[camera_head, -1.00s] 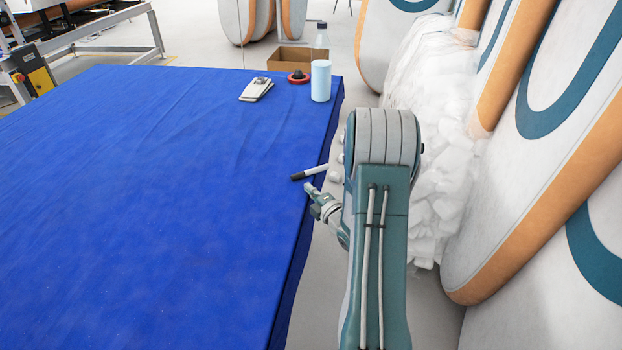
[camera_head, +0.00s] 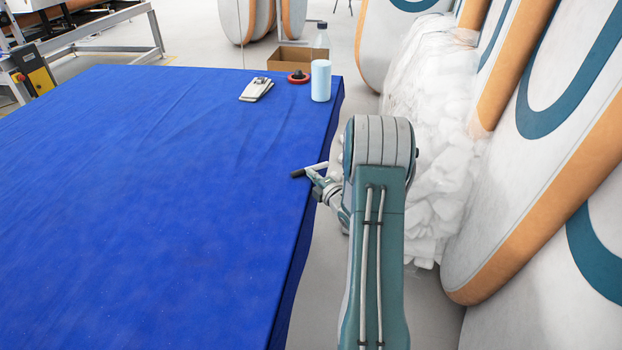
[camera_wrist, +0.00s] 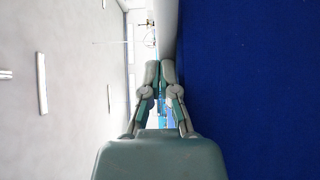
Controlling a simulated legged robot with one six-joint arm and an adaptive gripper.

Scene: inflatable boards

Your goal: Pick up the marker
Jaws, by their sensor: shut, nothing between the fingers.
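The marker (camera_head: 298,173), with a black end and a white body, lies at the right edge of the blue-covered table in the head view. Its white end points right, toward my arm. My gripper (camera_head: 311,173) is right at the marker on its near side, overlapping it in the picture; I cannot tell whether they touch. In the wrist view my gripper (camera_wrist: 160,72) has its fingertips together with nothing held between them. A pale grey shape shows just beyond the fingertips there; I cannot tell whether it is the marker.
The blue table cover (camera_head: 150,190) is mostly bare. At its far end are a pale blue cylinder (camera_head: 321,81), a red and black round item (camera_head: 298,77) and a white device (camera_head: 257,89). Inflatable boards (camera_head: 540,170) and wrapped white material (camera_head: 430,130) stand to the right.

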